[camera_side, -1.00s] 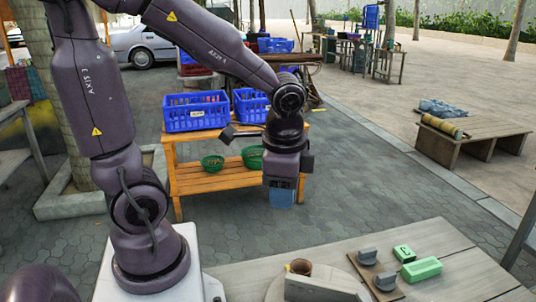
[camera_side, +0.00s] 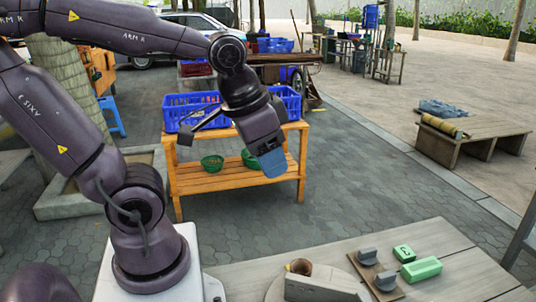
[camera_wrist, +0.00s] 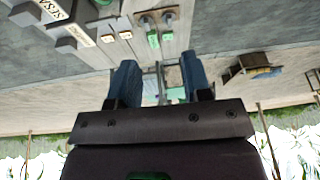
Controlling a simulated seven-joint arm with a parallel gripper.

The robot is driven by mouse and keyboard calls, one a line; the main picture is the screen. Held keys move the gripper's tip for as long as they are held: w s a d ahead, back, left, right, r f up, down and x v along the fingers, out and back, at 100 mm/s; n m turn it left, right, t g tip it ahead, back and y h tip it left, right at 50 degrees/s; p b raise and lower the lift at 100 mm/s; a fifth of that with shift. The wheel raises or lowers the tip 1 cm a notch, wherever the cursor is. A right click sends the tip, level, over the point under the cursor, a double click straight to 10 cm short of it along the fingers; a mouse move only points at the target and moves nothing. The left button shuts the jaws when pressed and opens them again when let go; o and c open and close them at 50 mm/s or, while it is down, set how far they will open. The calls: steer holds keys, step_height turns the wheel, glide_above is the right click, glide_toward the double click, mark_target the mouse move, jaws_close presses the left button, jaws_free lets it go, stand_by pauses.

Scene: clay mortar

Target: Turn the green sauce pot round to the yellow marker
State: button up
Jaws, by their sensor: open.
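No green sauce pot is clearly recognisable. A brown cup (camera_side: 300,267), with a small yellow-orange patch at its left, stands on the worktable behind a grey block (camera_side: 318,289); I cannot tell whether the patch is the yellow marker. Two green block-like things, a small one (camera_side: 404,253) and a longer one (camera_side: 421,269), sit farther right and also show in the wrist view (camera_wrist: 153,39). My gripper (camera_side: 273,164) is high above and well behind the table, tilted. In the wrist view its two blue fingers (camera_wrist: 158,82) are apart with nothing gripped.
Two grey knobbed tools (camera_side: 367,256) lie on a brown board (camera_side: 388,291) beside a round pale disc. Behind stands a wooden shelf (camera_side: 238,181) with blue crates (camera_side: 187,111) and green bowls (camera_side: 212,164). A low wooden bench (camera_side: 470,143) is at the far right.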

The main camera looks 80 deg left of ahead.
steer(key=c, duration=0.7)
steer(key=shift+a+f, duration=0.1)
steer(key=shift+a, duration=0.15)
jaws_close()
steer(key=m+g+h, duration=0.4)
steer(key=g+h, duration=0.1)
steer(key=h, duration=0.2)
glide_toward(321, 295)
steer(key=w+a+r, duration=0.1)
steer(key=w+a, duration=0.2)
steer(key=a, duration=0.2)
steer(key=w+d+m+t+h, duration=0.1)
steer(key=w+m, duration=0.4)
steer(key=x, duration=0.9)
steer(key=shift+w+d+f, duration=0.2)
steer(key=shift+d+f, duration=0.05)
steer(key=shift+d, duration=0.05)
steer(key=shift+s+d+r, duration=0.1)
steer(key=shift+s+d, duration=0.6)
steer(key=shift+d, duration=0.3)
steer(key=shift+s+d, duration=0.35)
steer(key=shift+d, duration=0.2)
